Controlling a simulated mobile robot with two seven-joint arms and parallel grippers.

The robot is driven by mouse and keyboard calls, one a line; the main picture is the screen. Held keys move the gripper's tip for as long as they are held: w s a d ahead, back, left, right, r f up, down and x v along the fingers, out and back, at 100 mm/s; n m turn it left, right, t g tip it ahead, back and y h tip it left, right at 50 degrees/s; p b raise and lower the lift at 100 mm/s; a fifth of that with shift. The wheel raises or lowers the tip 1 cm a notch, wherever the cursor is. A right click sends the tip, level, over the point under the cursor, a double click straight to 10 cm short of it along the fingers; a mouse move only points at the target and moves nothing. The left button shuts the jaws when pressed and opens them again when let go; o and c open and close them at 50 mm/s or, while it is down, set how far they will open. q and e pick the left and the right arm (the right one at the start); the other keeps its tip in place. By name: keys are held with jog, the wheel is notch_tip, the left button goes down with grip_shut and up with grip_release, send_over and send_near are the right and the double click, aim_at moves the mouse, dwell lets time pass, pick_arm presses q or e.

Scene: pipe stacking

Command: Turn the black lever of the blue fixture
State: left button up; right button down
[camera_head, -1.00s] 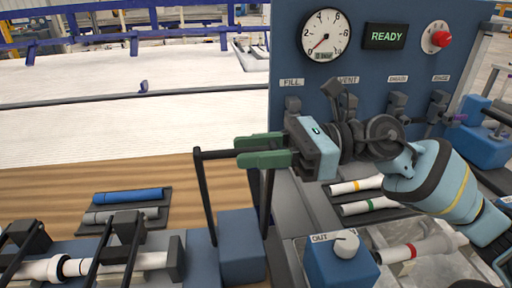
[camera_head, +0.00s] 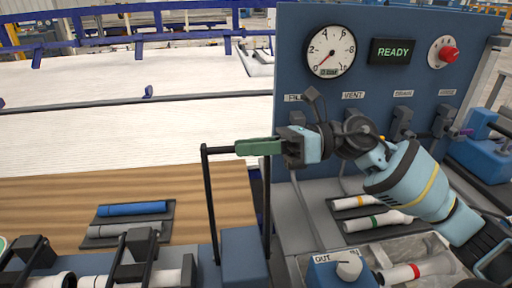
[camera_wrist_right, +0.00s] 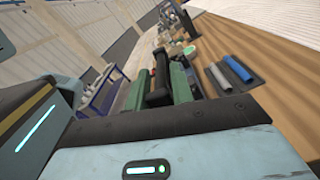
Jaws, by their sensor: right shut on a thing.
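The blue fixture (camera_head: 242,252) stands at the lower middle of the head view. Its black lever (camera_head: 209,190) is a frame of two upright bars with a crossbar at the top. My right gripper (camera_head: 250,147) comes in from the right, with its green fingers shut on the crossbar. In the right wrist view, the black bar (camera_wrist_right: 159,80) lies between the green fingers. The fingers and wrist hide the right part of the crossbar in the head view. My left gripper is not in view.
A blue panel (camera_head: 420,75) with a gauge (camera_head: 328,50), a READY display and several black valves rises behind my right arm. A dark tray (camera_head: 105,230) with blue and grey pipes lies left. White pipes (camera_head: 378,221) lie right. An OUT block (camera_head: 335,272) stands in front.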

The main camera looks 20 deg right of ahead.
jog(key=shift+w+d, duration=0.15)
jog(key=shift+w, duration=0.05)
jog(key=shift+s, duration=0.15)
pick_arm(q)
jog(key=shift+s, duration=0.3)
pick_arm(e)
jog(key=c, duration=1.5)
grip_release()
jog(key=shift+o, duration=0.2)
jog(key=shift+s+d+f, duration=0.15)
jog(key=shift+d+f, duration=0.05)
jog(key=shift+d, duration=0.2)
pick_arm(q)
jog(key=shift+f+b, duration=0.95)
jog(key=shift+b, duration=0.25)
pick_arm(e)
jog(key=v, duration=0.7)
